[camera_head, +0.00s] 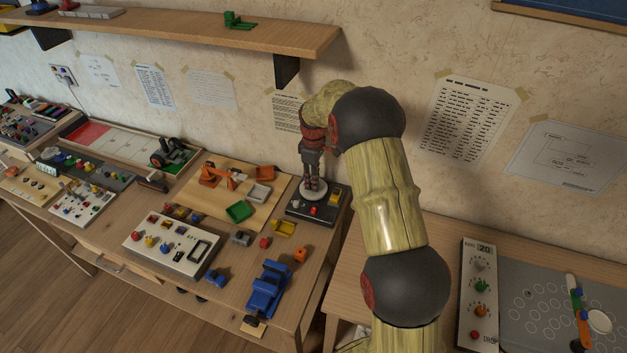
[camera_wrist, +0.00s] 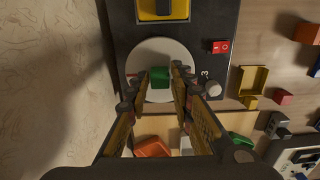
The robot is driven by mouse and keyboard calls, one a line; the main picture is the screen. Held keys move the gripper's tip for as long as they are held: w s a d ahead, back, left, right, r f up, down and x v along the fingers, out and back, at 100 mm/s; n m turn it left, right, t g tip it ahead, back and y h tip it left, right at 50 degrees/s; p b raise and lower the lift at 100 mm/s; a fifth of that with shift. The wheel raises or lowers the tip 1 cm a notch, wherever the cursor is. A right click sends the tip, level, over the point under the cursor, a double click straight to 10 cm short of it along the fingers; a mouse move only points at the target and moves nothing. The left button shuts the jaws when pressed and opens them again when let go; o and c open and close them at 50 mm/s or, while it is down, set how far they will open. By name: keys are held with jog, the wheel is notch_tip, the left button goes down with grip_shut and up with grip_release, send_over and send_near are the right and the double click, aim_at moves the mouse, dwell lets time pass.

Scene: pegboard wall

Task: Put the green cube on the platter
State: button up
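The green cube (camera_wrist: 160,77) shows in the wrist view over the middle of the round white platter (camera_wrist: 171,49). It lies between my gripper's fingertips (camera_wrist: 161,80), with thin strips of the platter showing on both sides of it, so the fingers look open around it. In the head view my gripper (camera_head: 312,182) points down at the white platter (camera_head: 314,194), close above it. The cube cannot be made out there, hidden by the fingers. Whether the cube touches the platter is hard to tell.
The platter sits on a dark device with a red switch (camera_wrist: 219,47) and a yellow part (camera_head: 333,193). A green tray (camera_head: 239,211), a yellow bin (camera_head: 284,227) and a blue toy vehicle (camera_head: 267,288) stand nearby. The wall is close behind, under a wooden shelf (camera_head: 210,34).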

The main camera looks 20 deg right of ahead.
jog(key=shift+o, duration=1.4)
jog(key=shift+r, duration=0.1)
notch_tip(320, 180, up, 8)
jog(key=shift+f+p, duration=0.15)
jog(key=shift+p, duration=1.05)
